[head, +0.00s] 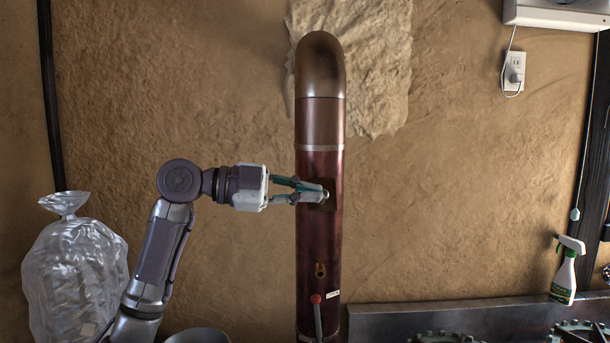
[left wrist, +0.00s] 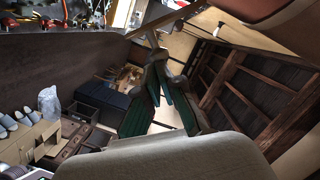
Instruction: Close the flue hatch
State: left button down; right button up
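The flue (head: 318,230) is a dark red upright pipe with a brown rounded top against the clay wall. A small dark square patch (head: 326,206), seemingly the hatch or its opening, shows on its front, partly hidden by my left gripper (head: 322,194). The fingers reach in from the left and converge at the patch. Their green pads and tips also show close together in the left wrist view (left wrist: 155,62). I cannot tell whether anything is between the tips, or how far the hatch stands open. My right gripper is not in view.
Below the patch the pipe carries a brass ring (head: 320,270) and a lever with a red knob (head: 316,299). A clear plastic bag (head: 78,275) stands at the left. A spray bottle (head: 566,272) stands at the right. The wall beside the pipe is free.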

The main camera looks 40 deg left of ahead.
aim_at(309, 210)
pick_arm(q)
jog(key=f+m+b, duration=0.1)
jog(key=b, duration=0.1)
jog(key=w+a+f+m+t+b, duration=0.1)
jog(key=m+b, duration=0.1)
jog(key=f+m+b, duration=0.1)
jog(key=m+b, duration=0.1)
jog(key=shift+w+a+f+b, duration=0.2)
jog(key=shift+w+f+b, duration=0.05)
jog(key=shift+f+b, duration=0.1)
jog(key=shift+w+a+f, duration=0.1)
jog(key=shift+w, duration=0.05)
jog(key=shift+w+d+f, duration=0.1)
jog(key=shift+w+d, duration=0.1)
jog(key=shift+w, duration=0.1)
dwell(0.3)
